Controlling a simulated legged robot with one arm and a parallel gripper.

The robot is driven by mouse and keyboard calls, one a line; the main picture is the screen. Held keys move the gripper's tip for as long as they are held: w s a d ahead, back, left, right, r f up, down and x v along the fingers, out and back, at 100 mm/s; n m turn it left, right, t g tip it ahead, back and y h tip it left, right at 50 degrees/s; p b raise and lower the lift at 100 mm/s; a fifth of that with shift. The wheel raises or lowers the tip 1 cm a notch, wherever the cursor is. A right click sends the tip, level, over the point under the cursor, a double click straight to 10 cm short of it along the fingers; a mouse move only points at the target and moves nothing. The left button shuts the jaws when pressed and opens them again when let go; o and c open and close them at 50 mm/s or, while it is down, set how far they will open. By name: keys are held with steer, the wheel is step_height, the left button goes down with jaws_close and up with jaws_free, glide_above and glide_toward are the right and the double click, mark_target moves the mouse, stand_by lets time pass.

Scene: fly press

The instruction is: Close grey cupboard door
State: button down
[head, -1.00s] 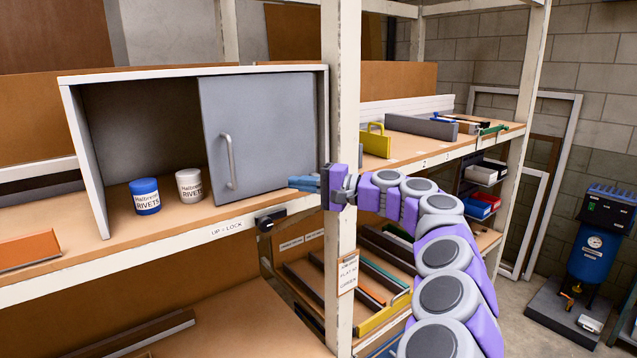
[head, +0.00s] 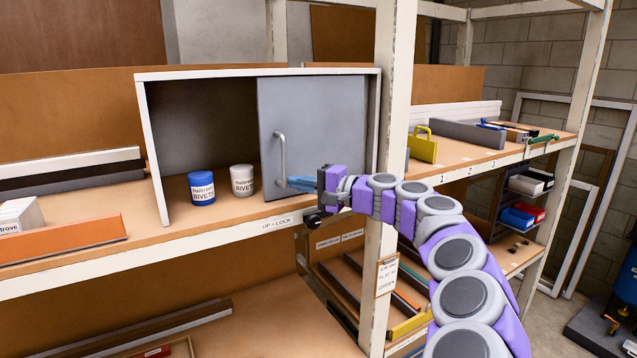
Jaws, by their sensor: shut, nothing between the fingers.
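The grey cupboard door (head: 316,125) is a flat panel that covers the right part of the white-framed cupboard (head: 148,145). The cupboard's left part is open, and its dark inside shows. A vertical light-grey handle (head: 283,160) stands near the door's left edge. My gripper (head: 290,183), with blue fingers, reaches in from the right in front of the door's lower part. Its fingertips are just right of the handle's lower end; I cannot tell whether they touch it. The fingers are shut and hold nothing.
A blue rivet tub (head: 202,192) and a white rivet tub (head: 242,182) stand inside the open left part. A white post (head: 391,110) rises right of the cupboard, behind my arm. An orange bar (head: 65,240) lies on the shelf at left.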

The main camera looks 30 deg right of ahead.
steer(key=a+b, duration=0.4)
steer(key=a, duration=1.6)
steer(key=shift+s+b, duration=0.3)
steer(key=shift+s, duration=0.15)
steer(key=shift+a, duration=0.1)
